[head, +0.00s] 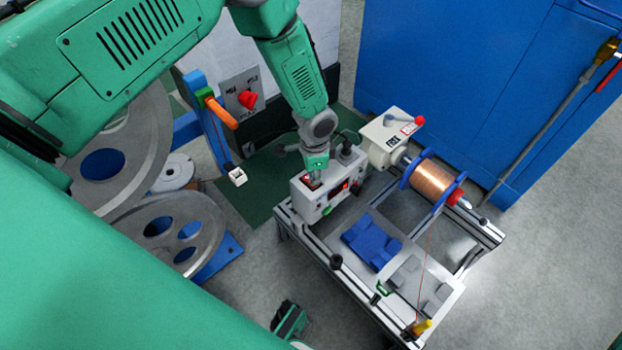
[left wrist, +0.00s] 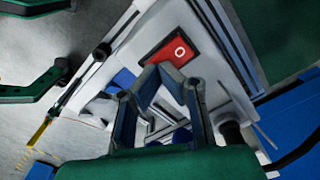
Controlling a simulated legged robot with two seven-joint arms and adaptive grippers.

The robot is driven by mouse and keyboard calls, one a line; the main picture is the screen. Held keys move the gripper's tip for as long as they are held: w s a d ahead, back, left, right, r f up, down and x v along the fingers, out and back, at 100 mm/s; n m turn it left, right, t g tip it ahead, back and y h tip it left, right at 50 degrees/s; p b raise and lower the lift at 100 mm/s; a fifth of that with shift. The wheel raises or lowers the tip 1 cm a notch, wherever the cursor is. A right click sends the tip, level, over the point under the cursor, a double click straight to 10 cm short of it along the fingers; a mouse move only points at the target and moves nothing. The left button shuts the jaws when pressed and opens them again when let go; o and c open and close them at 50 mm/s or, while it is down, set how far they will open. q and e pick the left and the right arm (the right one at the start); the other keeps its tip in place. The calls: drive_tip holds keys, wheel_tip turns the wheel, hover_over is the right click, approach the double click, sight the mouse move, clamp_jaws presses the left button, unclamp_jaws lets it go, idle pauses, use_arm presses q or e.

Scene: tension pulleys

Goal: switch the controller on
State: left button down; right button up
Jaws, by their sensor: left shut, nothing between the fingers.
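The controller (head: 318,203) is a white box with a red display, standing at the back left of the bench. In the left wrist view its red rocker switch (left wrist: 168,54) shows a white circle mark in a dark frame. My left gripper (head: 313,180) is shut and empty, pointing down at the controller's top. Its fingertips (left wrist: 162,72) are right beside the switch's lower edge; I cannot tell whether they touch it. My right gripper (head: 290,322) is low in the head view, left of the bench; its fingers (left wrist: 60,42) stand apart in the left wrist view.
The bench (head: 345,280) carries a copper wire spool (head: 432,180), a white motor unit (head: 392,138), a blue block (head: 371,241) and a yellow-tipped post (head: 421,328). Large grey pulleys (head: 180,225) stand at left. A blue cabinet (head: 470,80) is behind. Floor at right is clear.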

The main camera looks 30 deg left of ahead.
use_arm(q)
drive_tip(key=shift+f, duration=0.3)
drive_tip(key=shift+r, duration=0.15)
wheel_tip(320, 180, up, 7)
drive_tip(key=p, duration=0.5)
drive_tip(key=shift+p, duration=0.35)
